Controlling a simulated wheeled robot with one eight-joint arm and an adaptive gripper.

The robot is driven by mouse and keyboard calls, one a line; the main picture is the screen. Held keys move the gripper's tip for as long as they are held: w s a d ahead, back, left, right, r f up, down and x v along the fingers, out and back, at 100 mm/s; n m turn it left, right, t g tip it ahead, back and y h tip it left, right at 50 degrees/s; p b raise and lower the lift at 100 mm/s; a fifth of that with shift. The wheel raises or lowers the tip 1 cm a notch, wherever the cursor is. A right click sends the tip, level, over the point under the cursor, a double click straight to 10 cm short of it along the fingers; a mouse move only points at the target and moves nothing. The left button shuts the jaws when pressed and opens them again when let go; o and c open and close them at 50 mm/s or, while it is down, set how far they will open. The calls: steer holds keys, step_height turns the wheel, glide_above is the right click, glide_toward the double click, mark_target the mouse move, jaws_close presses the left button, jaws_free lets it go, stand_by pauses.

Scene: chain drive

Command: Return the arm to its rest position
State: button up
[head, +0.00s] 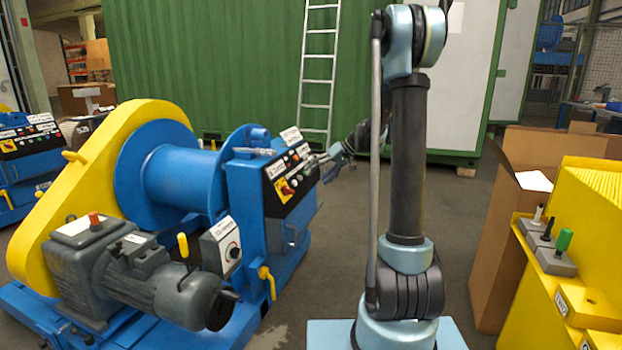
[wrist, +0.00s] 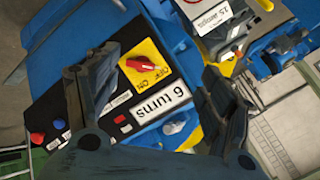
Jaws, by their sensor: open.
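My arm stands upright in the middle of the head view and reaches behind its column toward the winch's control panel (head: 294,176). My gripper (head: 318,163) is small there, just right of the panel and partly in front of its edge. In the wrist view my gripper (wrist: 158,70) is open, with two dark fingers spread apart and nothing held. Between the fingers the panel shows a red rotary switch (wrist: 143,66) on a yellow OFF/ON plate and a "6 turns" label (wrist: 162,107). Whether the fingers touch the panel cannot be told.
The blue winch drum (head: 182,180) with its yellow chain guard (head: 75,190) and grey motor (head: 130,275) fills the left. A cardboard box (head: 500,250) and a yellow bench (head: 590,240) stand right. A ladder (head: 318,75) leans on the green container (head: 200,60). Floor between is clear.

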steer(key=s+d+r+m+h, duration=0.15)
steer(key=s+d, duration=0.25)
steer(key=s, duration=0.8)
steer(key=s+d+r+m+h, duration=0.1)
steer(key=s+d+h, duration=0.2)
steer(key=s, duration=0.9)
steer(key=s+d+f+m+h, duration=0.1)
steer(key=s+d+f, duration=0.3)
steer(key=s, duration=0.5)
steer(key=s+d+f+m+h, duration=0.1)
steer(key=s+d+f+h, duration=0.2)
steer(key=s, duration=0.7)
step_height(320, 180, down, 3)
steer(key=shift+d, duration=0.95)
steer(key=shift+m+h, duration=0.25)
steer(key=shift+w+f, duration=0.2)
steer(key=shift+w, duration=0.2)
steer(key=shift+c, duration=0.3)
